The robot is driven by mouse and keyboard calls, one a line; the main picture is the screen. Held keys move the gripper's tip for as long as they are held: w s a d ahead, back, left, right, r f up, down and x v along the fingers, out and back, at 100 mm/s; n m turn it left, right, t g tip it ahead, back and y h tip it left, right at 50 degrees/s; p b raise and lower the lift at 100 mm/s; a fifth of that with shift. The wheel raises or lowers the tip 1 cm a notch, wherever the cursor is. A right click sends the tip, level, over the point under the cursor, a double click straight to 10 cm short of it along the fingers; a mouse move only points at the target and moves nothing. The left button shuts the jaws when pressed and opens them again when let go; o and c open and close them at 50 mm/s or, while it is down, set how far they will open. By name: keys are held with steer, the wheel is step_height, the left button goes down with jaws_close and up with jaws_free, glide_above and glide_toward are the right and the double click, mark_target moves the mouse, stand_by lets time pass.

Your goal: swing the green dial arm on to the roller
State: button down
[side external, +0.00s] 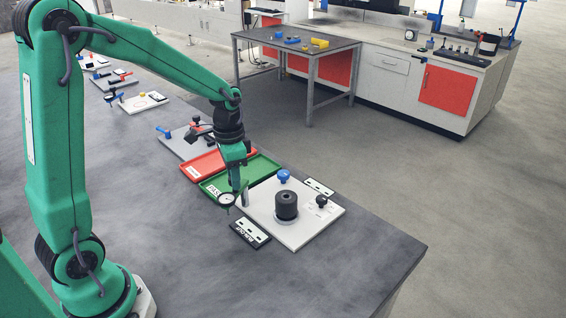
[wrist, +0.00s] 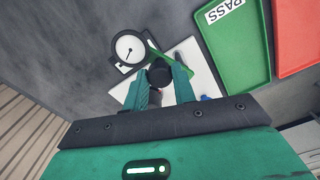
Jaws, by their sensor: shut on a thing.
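The dark roller (side external: 286,204) stands upright on a white plate (side external: 300,238) in the side view. The green dial arm (side external: 245,194) is at the plate's left edge, with its round white dial (side external: 227,199) left of the roller and apart from it. My gripper (side external: 236,185) is at the dial arm, pointing down, and is shut on it. In the wrist view the dial (wrist: 129,48) is beyond my fingertips (wrist: 160,84), and a dark round part (wrist: 159,72) sits between them.
A blue knob (side external: 284,176) and a black knob (side external: 321,200) stand on the plate around the roller. A green PASS tray (side external: 262,168) and a red tray (side external: 203,165) lie behind. A black label plate (side external: 250,234) lies in front. The table is clear at the front right.

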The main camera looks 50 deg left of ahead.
steer(key=shift+d+n, duration=0.15)
steer(key=shift+n, duration=0.15)
steer(key=shift+w+d+n, duration=0.3)
steer(key=shift+w+n, duration=0.65)
steer(key=shift+n, duration=1.95)
steer(key=shift+w+d+n, duration=0.3)
steer(key=shift+w+n, duration=0.65)
steer(key=shift+n, duration=1.95)
steer(key=shift+w+d+n, duration=0.3)
steer(key=shift+w+n, duration=0.65)
steer(key=shift+n, duration=1.95)
steer(key=shift+r, duration=0.1)
steer(key=c, duration=1.1)
jaws_free()
